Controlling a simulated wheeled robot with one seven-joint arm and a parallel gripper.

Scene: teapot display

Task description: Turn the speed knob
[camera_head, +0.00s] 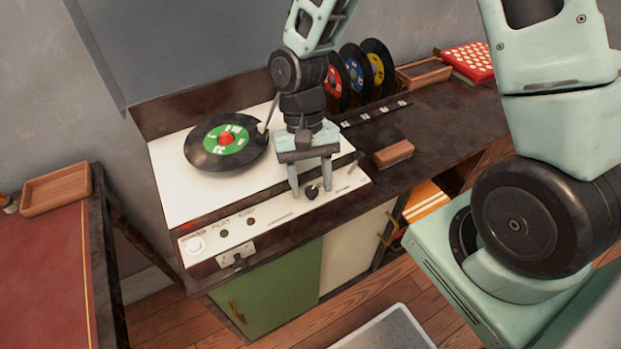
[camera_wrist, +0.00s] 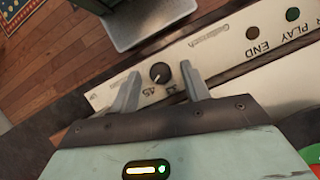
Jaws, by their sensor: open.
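The speed knob (camera_head: 311,192) is a small black round knob on the white front panel of the record player (camera_head: 170,185). In the wrist view the knob (camera_wrist: 160,72) shows a pale pointer line, with the marks 33 and 45 beside it. My gripper (camera_head: 311,190) is open above the front panel, its two grey fingers apart. In the wrist view the gripper (camera_wrist: 158,82) has one finger to each side of the knob; I cannot tell whether either touches it. A black record (camera_head: 200,154) with a green label lies on the player, with the tone arm beside it.
PLAY (camera_head: 224,233) and END (camera_head: 251,222) buttons and a white round dial (camera_head: 196,246) are further left on the panel. A brown block (camera_head: 394,153) lies right of the player. Upright records (camera_head: 378,65) stand behind. A grey bin (camera_head: 385,330) is on the floor in front.

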